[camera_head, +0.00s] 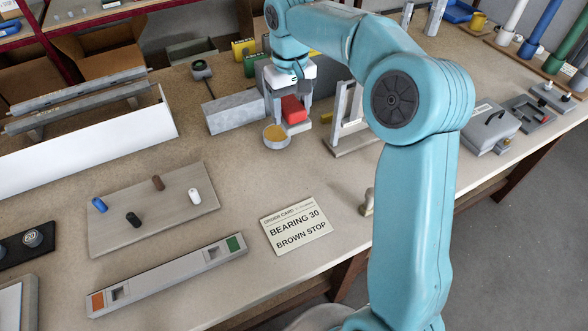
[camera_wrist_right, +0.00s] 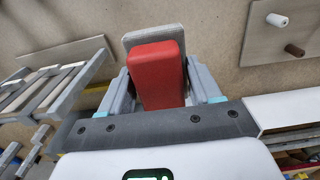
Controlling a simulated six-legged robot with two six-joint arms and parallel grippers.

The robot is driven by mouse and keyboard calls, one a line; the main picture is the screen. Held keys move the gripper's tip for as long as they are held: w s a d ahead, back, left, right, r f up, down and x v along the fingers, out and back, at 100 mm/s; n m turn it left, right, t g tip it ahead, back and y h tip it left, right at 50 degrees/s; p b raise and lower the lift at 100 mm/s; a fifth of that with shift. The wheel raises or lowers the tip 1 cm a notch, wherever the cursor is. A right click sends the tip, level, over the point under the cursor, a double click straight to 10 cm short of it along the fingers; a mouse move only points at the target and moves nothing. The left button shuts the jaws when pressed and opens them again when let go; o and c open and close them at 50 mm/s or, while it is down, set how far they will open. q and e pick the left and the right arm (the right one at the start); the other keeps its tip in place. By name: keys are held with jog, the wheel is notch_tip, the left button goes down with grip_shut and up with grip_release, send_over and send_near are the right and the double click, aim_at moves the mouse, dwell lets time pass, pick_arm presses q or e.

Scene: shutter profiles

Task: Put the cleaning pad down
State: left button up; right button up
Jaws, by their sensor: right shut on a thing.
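The cleaning pad, a red block with a grey plate at its end, shows in the head view (camera_head: 293,108) and fills the middle of the right wrist view (camera_wrist_right: 157,76). My right gripper (camera_head: 290,112) is shut on the red block, with one finger on each side of it in the right wrist view (camera_wrist_right: 160,90). The grey plate points down, close above the bench; I cannot tell whether it touches. A small round grey dish (camera_head: 277,144) with yellow contents is just left of the pad. My left gripper is not in view.
A grey block (camera_head: 235,114) lies left of the gripper, and an upright grey frame (camera_head: 346,110) stands to the right. A card (camera_head: 297,229) reading "BEARING 30 BROWN STOP" lies nearer, and a board (camera_head: 152,220) holds several small pegs. Bare bench lies between dish and card.

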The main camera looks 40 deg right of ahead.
aim_at(291, 173)
notch_tip(291, 173, down, 19)
jog(key=shift+p, duration=0.35)
jog(key=shift+f, duration=0.1)
jog(key=shift+f, duration=0.15)
jog(key=o, duration=0.9)
jog(key=shift+w, duration=0.1)
jog(key=shift+o, duration=0.2)
notch_tip(291, 173, up, 13)
jog(key=shift+f+b, duration=0.2)
jog(key=shift+b, duration=0.15)
